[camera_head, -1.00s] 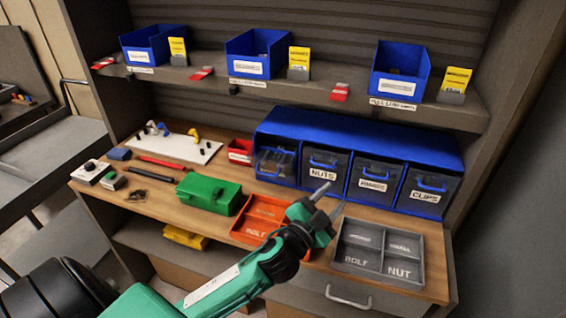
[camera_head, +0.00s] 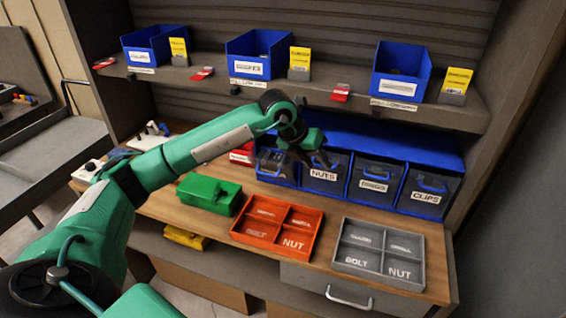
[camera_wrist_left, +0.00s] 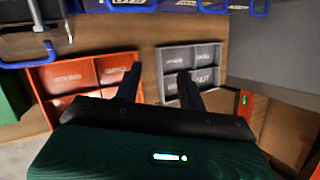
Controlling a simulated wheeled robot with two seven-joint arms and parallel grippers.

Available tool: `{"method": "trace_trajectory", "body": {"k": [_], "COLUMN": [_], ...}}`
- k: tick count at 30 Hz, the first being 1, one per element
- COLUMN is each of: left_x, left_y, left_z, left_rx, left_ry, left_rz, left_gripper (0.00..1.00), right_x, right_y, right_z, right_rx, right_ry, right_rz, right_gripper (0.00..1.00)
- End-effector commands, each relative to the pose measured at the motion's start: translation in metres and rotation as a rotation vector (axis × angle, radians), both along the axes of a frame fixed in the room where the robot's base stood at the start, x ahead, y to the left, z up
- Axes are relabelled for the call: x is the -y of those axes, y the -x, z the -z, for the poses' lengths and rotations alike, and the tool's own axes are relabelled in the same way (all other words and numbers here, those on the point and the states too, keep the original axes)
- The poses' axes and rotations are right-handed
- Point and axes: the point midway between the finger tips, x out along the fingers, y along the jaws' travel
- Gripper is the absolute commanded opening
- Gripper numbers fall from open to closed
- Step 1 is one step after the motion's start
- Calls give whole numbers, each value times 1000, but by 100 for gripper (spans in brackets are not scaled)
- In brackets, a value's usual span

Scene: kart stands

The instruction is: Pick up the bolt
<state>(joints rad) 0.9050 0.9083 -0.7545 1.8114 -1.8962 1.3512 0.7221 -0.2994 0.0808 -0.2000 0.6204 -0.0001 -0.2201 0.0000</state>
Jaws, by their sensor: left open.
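No bolt can be made out in either view. My left gripper (camera_head: 303,163) is open and empty, in front of the blue drawer rack. It covers part of the leftmost clear bin (camera_head: 272,172) and its contents. In the left wrist view the two dark fingers of the left gripper (camera_wrist_left: 158,76) stand apart with nothing between them. Beyond them lie the orange tray (camera_wrist_left: 47,75) and the grey tray (camera_wrist_left: 168,82), each with a compartment labelled BOLT or NUT in the head view. My right gripper is out of view.
The blue rack (camera_head: 400,143) has bins labelled NUTS and CLIPS. A green box (camera_head: 208,193) sits left of the orange tray (camera_head: 302,250). The grey tray (camera_head: 400,278) is at the right. Blue bins (camera_head: 402,75) stand on the shelf above.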

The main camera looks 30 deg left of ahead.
Motion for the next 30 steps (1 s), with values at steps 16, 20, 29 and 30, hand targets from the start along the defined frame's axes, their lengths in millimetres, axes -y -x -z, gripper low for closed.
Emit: {"method": "trace_trajectory", "body": {"k": [16, 20, 29, 30], "left_x": [-124, -126, -129, -130], "left_y": [-14, -24, -35, -35], "left_z": [-9, 15, 42, 44], "left_rx": [-71, -71, -68, -68], "left_ry": [-361, -359, -358, -358], "left_rz": [-270, -268, -268, -267], "left_gripper": [41, 41, 41, 41], "right_x": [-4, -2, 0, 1], "right_y": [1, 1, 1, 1], "right_z": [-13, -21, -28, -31], "right_rx": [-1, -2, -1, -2], "right_ry": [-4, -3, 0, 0], "right_rz": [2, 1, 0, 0], "right_gripper": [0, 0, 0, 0]}}
